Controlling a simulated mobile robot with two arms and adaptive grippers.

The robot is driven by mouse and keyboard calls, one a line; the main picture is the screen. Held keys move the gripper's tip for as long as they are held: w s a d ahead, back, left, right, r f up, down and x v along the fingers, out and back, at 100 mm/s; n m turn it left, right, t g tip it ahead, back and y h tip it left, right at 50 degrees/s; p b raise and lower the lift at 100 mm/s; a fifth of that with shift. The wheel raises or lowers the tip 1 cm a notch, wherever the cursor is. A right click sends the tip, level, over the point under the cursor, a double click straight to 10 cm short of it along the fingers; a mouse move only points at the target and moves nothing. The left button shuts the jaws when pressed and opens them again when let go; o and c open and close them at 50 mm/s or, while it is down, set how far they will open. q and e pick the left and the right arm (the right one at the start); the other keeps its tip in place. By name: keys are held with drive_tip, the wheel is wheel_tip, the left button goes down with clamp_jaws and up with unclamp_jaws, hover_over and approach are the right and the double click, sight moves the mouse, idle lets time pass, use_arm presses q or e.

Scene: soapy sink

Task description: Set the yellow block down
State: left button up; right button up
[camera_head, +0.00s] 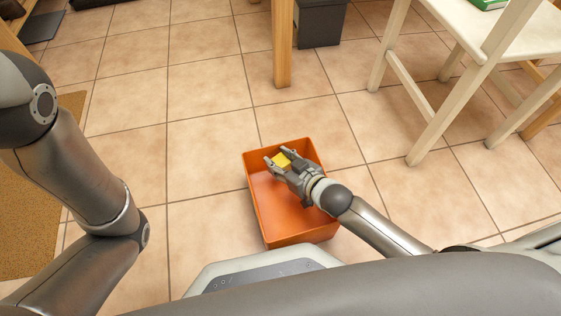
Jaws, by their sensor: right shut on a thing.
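The yellow block (281,160) is held between the fingertips of my right gripper (279,161). The gripper is shut on it, inside or just above the orange bin (262,222), towards the bin's far end. I cannot tell whether the block touches the bin's floor. The fingers and hand cover part of the block and bin. My left arm comes in at the left edge, and its gripper is out of view.
The orange bin stands on tan floor tiles. A wooden leg (281,45) and a dark grey container (319,24) are behind it. A cream chair (480,75) stands at the right. A brown mat (28,190) lies at the left. Tiles left of the bin are clear.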

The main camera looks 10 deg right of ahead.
drive_tip(key=shift+f, duration=0.1)
drive_tip(key=shift+f, duration=0.5)
drive_tip(key=o, duration=1)
